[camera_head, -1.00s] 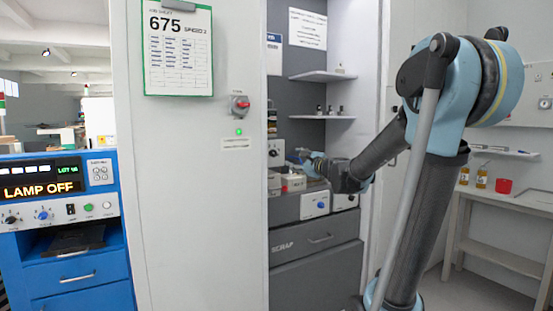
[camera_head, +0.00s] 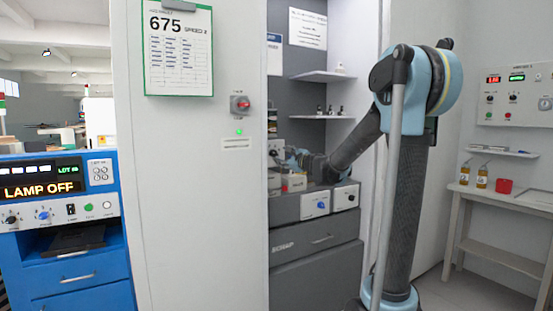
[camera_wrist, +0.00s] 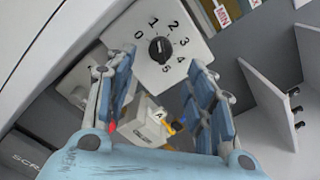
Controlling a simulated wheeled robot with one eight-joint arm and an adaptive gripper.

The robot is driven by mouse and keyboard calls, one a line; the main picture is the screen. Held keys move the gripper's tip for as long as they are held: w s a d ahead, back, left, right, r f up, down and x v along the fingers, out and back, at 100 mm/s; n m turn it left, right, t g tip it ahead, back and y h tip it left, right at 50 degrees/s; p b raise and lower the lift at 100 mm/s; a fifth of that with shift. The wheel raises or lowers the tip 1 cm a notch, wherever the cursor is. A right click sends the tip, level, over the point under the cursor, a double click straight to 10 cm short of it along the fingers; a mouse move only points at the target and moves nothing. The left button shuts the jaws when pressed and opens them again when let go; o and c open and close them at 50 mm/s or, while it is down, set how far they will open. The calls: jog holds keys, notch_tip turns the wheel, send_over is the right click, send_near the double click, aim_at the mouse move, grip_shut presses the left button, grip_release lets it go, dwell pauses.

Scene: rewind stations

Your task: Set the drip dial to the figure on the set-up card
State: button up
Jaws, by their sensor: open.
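The dial (camera_wrist: 160,49) is a black knob on a white plate with figures 0 to 5, tilted in the wrist view. A small pale mark shows on the knob, but I cannot tell surely which figure it points to. A white plate with a dark knob (camera_head: 275,147) shows in the head view at the alcove's left side. My gripper (camera_wrist: 165,85) is open, its blue fingers apart and short of the dial, with nothing between their tips. A green-edged sheet (camera_head: 178,70) reads 675 and SPEED 2. A white notice (camera_head: 307,29) in the alcove is too small to read.
A white box (camera_wrist: 145,120) with small lettering stands below the dial between the fingers. Shelves (camera_head: 322,116) with small dark items are at the alcove's back. Grey drawers (camera_head: 315,240) stand below. A red switch (camera_head: 240,103) is on the pale panel. A blue console (camera_head: 75,279) reads LAMP OFF.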

aim_at(276, 155)
jog(key=shift+x, duration=3.5)
jog(key=c, duration=1.1)
